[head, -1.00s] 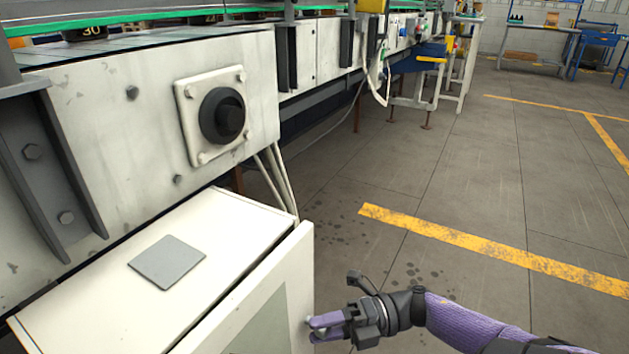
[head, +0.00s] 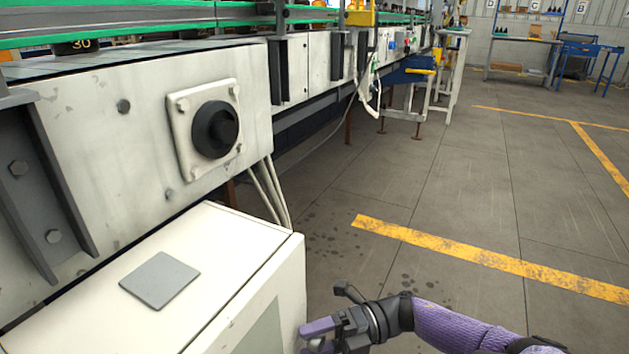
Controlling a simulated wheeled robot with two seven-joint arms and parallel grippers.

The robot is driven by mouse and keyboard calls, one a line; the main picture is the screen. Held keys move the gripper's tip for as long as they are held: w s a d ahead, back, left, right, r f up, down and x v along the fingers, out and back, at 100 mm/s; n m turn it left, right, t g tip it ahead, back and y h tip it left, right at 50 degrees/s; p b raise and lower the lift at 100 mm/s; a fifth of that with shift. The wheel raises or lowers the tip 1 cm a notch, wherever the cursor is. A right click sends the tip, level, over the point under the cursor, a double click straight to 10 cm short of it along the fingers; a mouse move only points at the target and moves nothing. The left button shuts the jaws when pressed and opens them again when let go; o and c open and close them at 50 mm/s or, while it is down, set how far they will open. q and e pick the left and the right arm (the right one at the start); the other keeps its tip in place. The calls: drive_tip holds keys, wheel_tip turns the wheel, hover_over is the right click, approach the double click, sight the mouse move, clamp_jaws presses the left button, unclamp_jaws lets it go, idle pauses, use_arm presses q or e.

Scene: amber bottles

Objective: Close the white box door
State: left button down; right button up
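The white box (head: 225,245) stands below the conveyor's side panel at the lower left, with a flat grey plate (head: 160,280) on its top. Its white door (head: 290,285) is on the right side, facing the aisle. The door looks flush or nearly flush with the box; a thin line runs along the top edge, and I cannot tell if it is fully shut. My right gripper (head: 311,338) is at the bottom, by the door's outer face. I cannot tell whether it touches or how far its fingers are apart. The door's lower part is out of frame. My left gripper is not in view.
The conveyor panel (head: 90,130) with a black round knob (head: 215,129) rises behind the box. Cables (head: 268,195) hang behind the box's far corner. Open floor (head: 440,190) with a yellow line (head: 480,257) lies to the right.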

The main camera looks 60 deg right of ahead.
drive_tip(key=shift+s+d, duration=0.2)
drive_tip(key=shift+d, duration=0.05)
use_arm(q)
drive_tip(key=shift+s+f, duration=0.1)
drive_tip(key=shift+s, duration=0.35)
use_arm(e)
drive_tip(key=v, duration=0.9)
drive_tip(key=shift+s+d, duration=0.1)
